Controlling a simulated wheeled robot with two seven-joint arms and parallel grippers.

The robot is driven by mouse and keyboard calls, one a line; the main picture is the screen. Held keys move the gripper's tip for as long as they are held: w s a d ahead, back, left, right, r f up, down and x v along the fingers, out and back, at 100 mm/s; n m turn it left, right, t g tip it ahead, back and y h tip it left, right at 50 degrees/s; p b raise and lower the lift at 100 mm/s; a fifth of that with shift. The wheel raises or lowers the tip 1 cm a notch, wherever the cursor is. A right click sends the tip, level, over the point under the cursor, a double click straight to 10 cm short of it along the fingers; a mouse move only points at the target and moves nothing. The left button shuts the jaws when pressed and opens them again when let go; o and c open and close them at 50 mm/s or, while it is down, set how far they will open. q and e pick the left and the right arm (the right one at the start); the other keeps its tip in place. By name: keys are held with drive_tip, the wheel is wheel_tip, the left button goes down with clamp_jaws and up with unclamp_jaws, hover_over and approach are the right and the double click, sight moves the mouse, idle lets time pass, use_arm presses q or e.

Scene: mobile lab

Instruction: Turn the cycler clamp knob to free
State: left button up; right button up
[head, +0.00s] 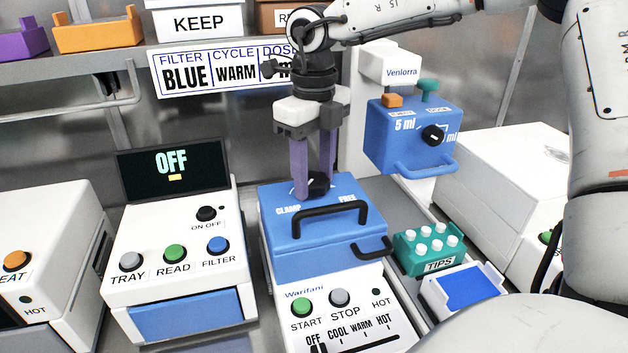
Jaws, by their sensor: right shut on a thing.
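The cycler (335,312) is a white machine labelled Warifani with a blue lid (278,250) on top. The lid bears the words CLAMP and FREE and a black handle (318,212). The small black clamp knob (320,187) sits near the back of the lid, between the two words. My right gripper (315,185) points straight down from above and is shut on the knob. Its purple fingers partly cover the knob, and I cannot tell exactly which way its pointer faces. My left gripper is not in view.
A blue dispenser box (410,145) labelled Venlorra hangs at the right of my gripper. A reader (180,270) with an OFF screen stands at left. A green tips rack (428,250) and a blue-topped tray (465,288) lie at right. A shelf (110,62) runs behind.

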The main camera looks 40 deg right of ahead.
drive_tip(key=n, duration=0.6)
drive_tip(key=shift+w+n+b, duration=0.1)
drive_tip(key=shift+n+b, duration=0.2)
drive_tip(key=shift+b, duration=0.1)
drive_tip(key=n, duration=0.3)
drive_tip(key=shift+r+n, duration=0.1)
drive_tip(key=shift+n, duration=0.2)
drive_tip(key=n, duration=0.3)
drive_tip(key=shift+n, duration=0.3)
drive_tip(key=n+p, duration=0.1)
drive_tip(key=n, duration=1.2)
drive_tip(key=shift+p, duration=0.35)
drive_tip(key=o, duration=1)
drive_tip(key=shift+o, duration=0.2)
